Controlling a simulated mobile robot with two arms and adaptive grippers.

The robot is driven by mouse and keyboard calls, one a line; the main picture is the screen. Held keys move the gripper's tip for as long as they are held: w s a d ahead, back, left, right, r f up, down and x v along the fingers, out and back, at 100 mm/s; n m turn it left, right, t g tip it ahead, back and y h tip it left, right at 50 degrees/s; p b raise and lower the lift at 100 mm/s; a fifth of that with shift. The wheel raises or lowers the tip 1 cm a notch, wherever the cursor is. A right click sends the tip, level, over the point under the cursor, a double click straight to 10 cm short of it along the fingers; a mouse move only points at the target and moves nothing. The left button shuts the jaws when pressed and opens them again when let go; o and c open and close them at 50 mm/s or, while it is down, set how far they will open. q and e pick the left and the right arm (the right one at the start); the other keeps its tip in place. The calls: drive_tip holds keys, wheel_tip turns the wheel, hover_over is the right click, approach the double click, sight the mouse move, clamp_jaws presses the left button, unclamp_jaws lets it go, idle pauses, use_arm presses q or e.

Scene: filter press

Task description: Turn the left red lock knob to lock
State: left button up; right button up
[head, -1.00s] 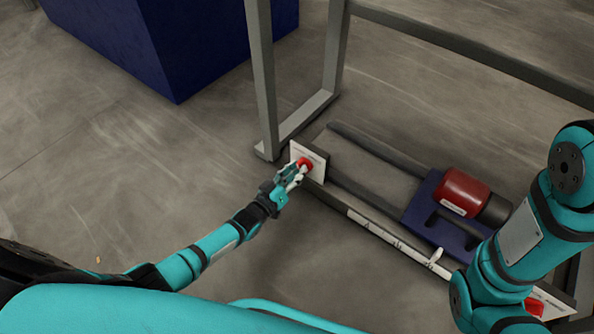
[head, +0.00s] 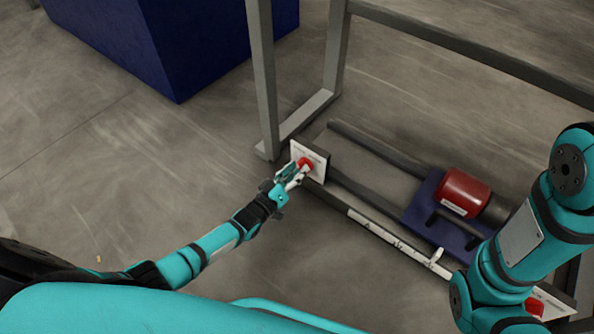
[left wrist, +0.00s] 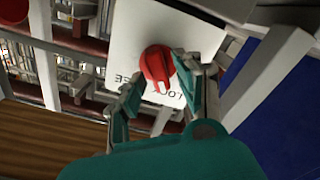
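The left red lock knob (head: 305,163) sits on a white plate (head: 318,162) at the left end of the press's front bar. In the left wrist view the knob (left wrist: 157,66) stands on the plate (left wrist: 190,32), with "LOCK" and part of another word printed upside down. A pale mark shows on the knob's lower end. My left gripper (head: 295,173) is at the knob; its fingers (left wrist: 157,72) are spread, one tip on each side of it, very close. Whether the tips touch it is unclear. My right arm shows at the right, its gripper out of view.
A second red knob (head: 535,307) sits at the bar's right end, partly behind my right arm. A red cylinder (head: 464,193) lies on a blue base behind the bar. Grey frame posts (head: 262,80) rise behind the left plate. A dark blue block (head: 190,45) stands at the back left.

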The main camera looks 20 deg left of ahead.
use_arm(q)
drive_tip(key=v, duration=1.2)
drive_tip(key=shift+r, duration=0.1)
idle(0.4)
